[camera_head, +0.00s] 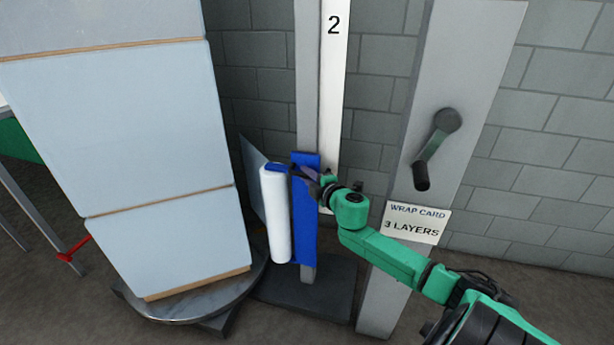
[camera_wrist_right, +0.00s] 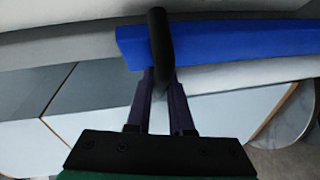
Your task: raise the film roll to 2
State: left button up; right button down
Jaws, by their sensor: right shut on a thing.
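The white film roll (camera_head: 275,215) stands upright on a blue carriage (camera_head: 306,222) low on a grey mast (camera_head: 308,75). A white scale strip (camera_head: 334,70) beside the mast bears the number 2 near the top of the view, well above the carriage. My right gripper (camera_head: 314,176) is at the carriage's upper part. In the right wrist view its dark fingers (camera_wrist_right: 163,85) are shut on a black handle (camera_wrist_right: 160,40) in front of the blue carriage (camera_wrist_right: 235,38). My left gripper is not in view.
A tall stack of pale blue boxes (camera_head: 130,120) stands on a round turntable (camera_head: 190,303) at left. A grey post (camera_head: 460,60) with a crank (camera_head: 434,150) and a card (camera_head: 415,222) reading "WRAP CARD 3 LAYERS" stands to the right. A block wall is behind.

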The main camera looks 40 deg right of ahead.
notch_tip(320, 180, up, 5)
jog(key=p, duration=0.4)
jog(key=shift+r, duration=0.15)
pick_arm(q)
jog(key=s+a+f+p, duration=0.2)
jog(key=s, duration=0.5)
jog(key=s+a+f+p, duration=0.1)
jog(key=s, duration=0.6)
pick_arm(e)
notch_tip(320, 180, up, 3)
jog(key=shift+r, duration=0.2)
pick_arm(q)
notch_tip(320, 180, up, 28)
jog(key=p, duration=2.9)
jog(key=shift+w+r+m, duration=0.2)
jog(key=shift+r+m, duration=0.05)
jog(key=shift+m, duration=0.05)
pick_arm(e)
notch_tip(320, 180, up, 29)
jog(key=shift+r, duration=0.2)
jog(key=c, duration=0.8)
grip_release()
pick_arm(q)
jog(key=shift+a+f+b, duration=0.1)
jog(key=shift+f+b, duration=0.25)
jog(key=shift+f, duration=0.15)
pick_arm(e)
jog(key=v, duration=1.4)
jog(key=shift+s, duration=0.35)
